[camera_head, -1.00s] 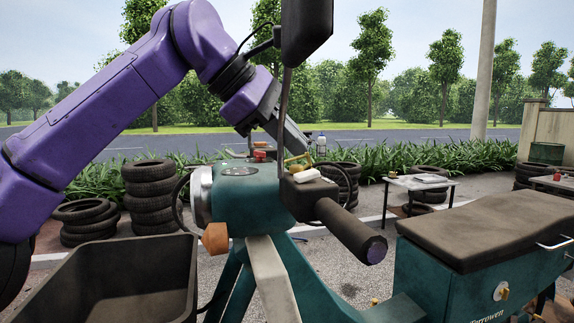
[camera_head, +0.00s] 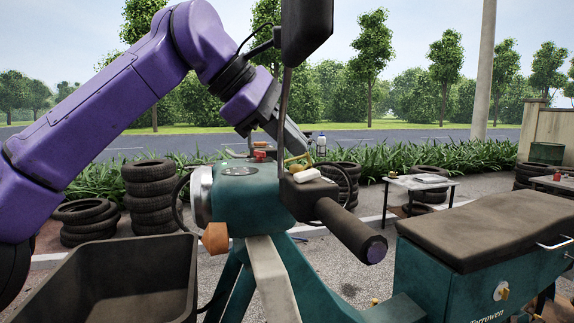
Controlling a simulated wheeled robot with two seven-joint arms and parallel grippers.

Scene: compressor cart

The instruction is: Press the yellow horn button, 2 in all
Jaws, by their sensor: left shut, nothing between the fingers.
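The handlebar of the teal cart (camera_head: 254,200) carries a dark control block with a white piece (camera_head: 307,175) on top. A small yellow part (camera_head: 297,166) shows just behind the white piece, at the tip of my left arm. I cannot tell clearly whether it is the horn button. My left gripper (camera_head: 302,150) is shut and empty, reaching down from the upper left behind the mirror stem. Its fingertips are close to the yellow part; whether they touch cannot be told. My right gripper is not in view.
A dark mirror (camera_head: 306,28) on a thin stem stands in front of my left wrist. A black grip (camera_head: 350,230) points toward the front right. A dark open bin (camera_head: 100,290) is at lower left, and a brown seat (camera_head: 490,228) at right.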

